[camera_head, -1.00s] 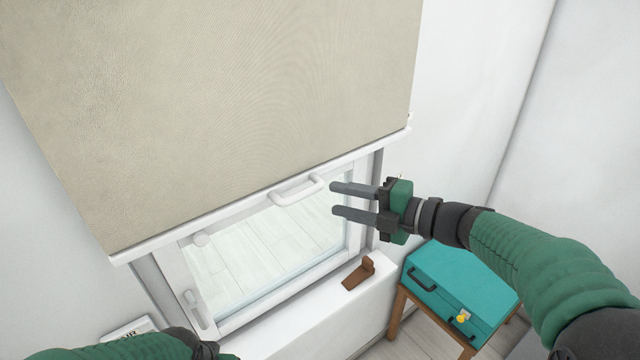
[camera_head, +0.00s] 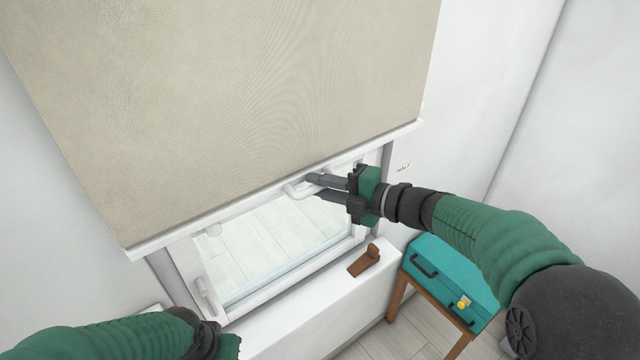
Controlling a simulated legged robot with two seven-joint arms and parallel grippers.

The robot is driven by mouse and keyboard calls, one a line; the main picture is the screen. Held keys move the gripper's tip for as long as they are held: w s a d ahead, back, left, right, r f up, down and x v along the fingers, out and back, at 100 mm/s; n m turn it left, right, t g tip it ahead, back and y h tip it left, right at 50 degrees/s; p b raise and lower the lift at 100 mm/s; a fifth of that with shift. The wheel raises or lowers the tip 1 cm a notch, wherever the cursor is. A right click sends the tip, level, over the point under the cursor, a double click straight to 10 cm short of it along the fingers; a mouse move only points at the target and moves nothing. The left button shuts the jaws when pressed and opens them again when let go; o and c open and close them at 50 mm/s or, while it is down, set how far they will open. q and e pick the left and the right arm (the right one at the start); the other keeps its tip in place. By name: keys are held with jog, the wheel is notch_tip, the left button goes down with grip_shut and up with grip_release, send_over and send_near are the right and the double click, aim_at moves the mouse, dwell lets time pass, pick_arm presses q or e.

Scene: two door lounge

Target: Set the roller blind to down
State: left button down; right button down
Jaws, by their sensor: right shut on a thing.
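The beige roller blind (camera_head: 230,100) hangs over the upper part of the window, and the lower glass (camera_head: 270,250) shows below it. A white bottom bar (camera_head: 190,222) runs along its lower edge. A white pull handle (camera_head: 294,190) hangs under the bar. My right gripper (camera_head: 314,187) reaches in from the right and is shut on the handle, its fingers covering the handle's right part. My left arm's end (camera_head: 205,340) shows at the bottom left; its fingertips are not visible.
A brown wedge (camera_head: 364,260) lies on the white sill (camera_head: 310,295). A teal case (camera_head: 450,275) with black handles and a yellow tag rests on a wooden stand at the right. A small wall label (camera_head: 403,167) sits right of the window. The window handle (camera_head: 206,296) is at the lower left.

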jog(key=shift+s+a+r, duration=0.15)
jog(key=shift+a+r, duration=0.05)
jog(key=shift+a, duration=0.05)
jog(key=shift+d, duration=0.1)
dwell(0.9)
